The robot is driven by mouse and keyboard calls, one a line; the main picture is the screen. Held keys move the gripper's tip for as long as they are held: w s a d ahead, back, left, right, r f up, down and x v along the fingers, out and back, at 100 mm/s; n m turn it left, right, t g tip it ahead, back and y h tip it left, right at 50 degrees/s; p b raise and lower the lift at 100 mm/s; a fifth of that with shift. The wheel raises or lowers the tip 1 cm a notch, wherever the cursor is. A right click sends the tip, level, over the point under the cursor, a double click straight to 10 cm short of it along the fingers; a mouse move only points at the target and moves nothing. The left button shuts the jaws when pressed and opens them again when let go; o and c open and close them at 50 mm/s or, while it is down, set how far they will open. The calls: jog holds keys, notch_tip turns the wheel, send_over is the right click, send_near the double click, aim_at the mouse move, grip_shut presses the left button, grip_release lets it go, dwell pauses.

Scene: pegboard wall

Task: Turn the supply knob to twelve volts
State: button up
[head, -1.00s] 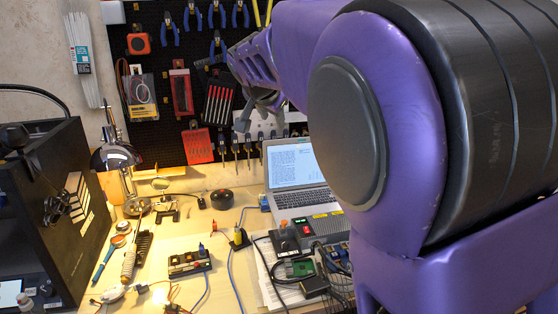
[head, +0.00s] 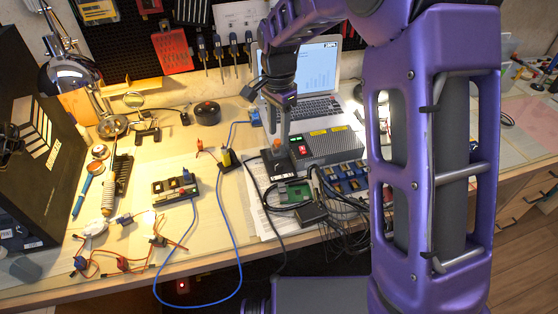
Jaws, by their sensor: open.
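The supply is a grey box (head: 335,146) with yellow labels on top and a lit green and a red patch on its front left. A small orange-red knob (head: 277,144) shows on a dark unit (head: 278,163) at its left end. My gripper (head: 278,136) points down over this knob with its fingers apart. The fingertips are close around or just above the knob; I cannot tell whether they touch it. The fingers partly hide the knob, and its scale is too small to read.
An open laptop (head: 305,107) stands just behind the supply. A green circuit board (head: 294,191) and tangled black cables lie in front. A black switch box (head: 176,189) with a blue cable sits left. A lamp (head: 70,78) and tools stand farther left.

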aim_at(279, 164)
notch_tip(279, 164, down, 11)
jog(key=shift+b, duration=0.75)
grip_shut()
